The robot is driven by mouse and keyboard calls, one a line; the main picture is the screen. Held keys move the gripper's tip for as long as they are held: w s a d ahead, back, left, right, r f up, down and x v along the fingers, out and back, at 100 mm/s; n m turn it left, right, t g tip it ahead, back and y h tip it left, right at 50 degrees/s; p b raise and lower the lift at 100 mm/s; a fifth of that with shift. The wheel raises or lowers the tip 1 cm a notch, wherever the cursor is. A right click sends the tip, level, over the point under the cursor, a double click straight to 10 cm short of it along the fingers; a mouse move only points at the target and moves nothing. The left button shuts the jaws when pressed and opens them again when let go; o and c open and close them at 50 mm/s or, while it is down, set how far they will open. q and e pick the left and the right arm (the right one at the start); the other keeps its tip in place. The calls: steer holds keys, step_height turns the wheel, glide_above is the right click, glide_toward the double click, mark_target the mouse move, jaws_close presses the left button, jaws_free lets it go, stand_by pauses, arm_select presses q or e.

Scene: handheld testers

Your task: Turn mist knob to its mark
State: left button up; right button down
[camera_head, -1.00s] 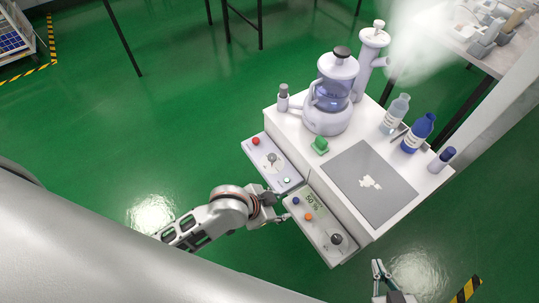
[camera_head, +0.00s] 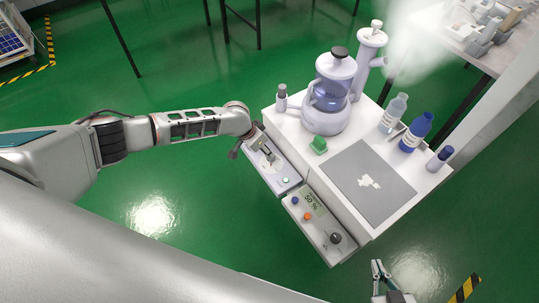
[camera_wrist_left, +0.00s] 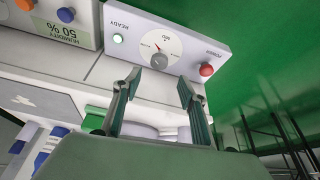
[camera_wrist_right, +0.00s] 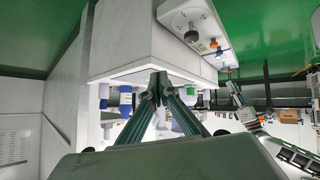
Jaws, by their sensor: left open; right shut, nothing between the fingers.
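The mist knob (camera_wrist_left: 160,48) is a round pale dial with a dark pointer on a light control panel (camera_wrist_left: 205,42). The panel also bears a red POWER button (camera_wrist_left: 206,69) and a lit READY light (camera_wrist_left: 117,38). My left gripper (camera_wrist_left: 160,82) is open, its two fingertips apart just in front of the dial, with nothing between them. In the head view my left gripper (camera_head: 253,150) is over this panel and partly hides it; whether it touches the knob I cannot tell. My right gripper (camera_wrist_right: 157,88) is shut and empty, away from the panels; it also shows in the head view (camera_head: 379,266).
Beside it a second panel (camera_head: 320,228) has a 50 % humidity display (camera_head: 312,203), blue and orange buttons and a dark knob (camera_head: 336,238). Behind stand a humidifier (camera_head: 331,95), a green block (camera_head: 319,145), bottles (camera_head: 416,132) and a grey mat (camera_head: 385,205).

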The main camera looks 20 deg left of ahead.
mark_target(268, 160)
arm_select(q)
steer(key=b+x, duration=0.1)
steer(key=x, duration=0.1)
steer(key=s+b+x, duration=0.1)
steer(key=x, duration=0.1)
steer(key=shift+w+f, duration=0.1)
steer(key=shift+f, duration=0.3)
steer(key=shift+b+x, duration=0.5)
steer(key=shift+x, duration=0.6)
steer(key=shift+w+d+f, duration=0.15)
steer(key=shift+w+f, duration=0.2)
steer(key=shift+f, duration=0.05)
steer(key=shift+w+r, duration=0.1)
steer(key=shift+w, duration=0.05)
arm_select(e)
steer(key=shift+w+a, duration=0.55)
steer(key=shift+a, duration=0.1)
steer(key=shift+r+y, duration=0.15)
steer(key=shift+y, duration=0.15)
arm_select(q)
steer(key=c, duration=1.1)
arm_select(e)
steer(key=shift+d, duration=0.1)
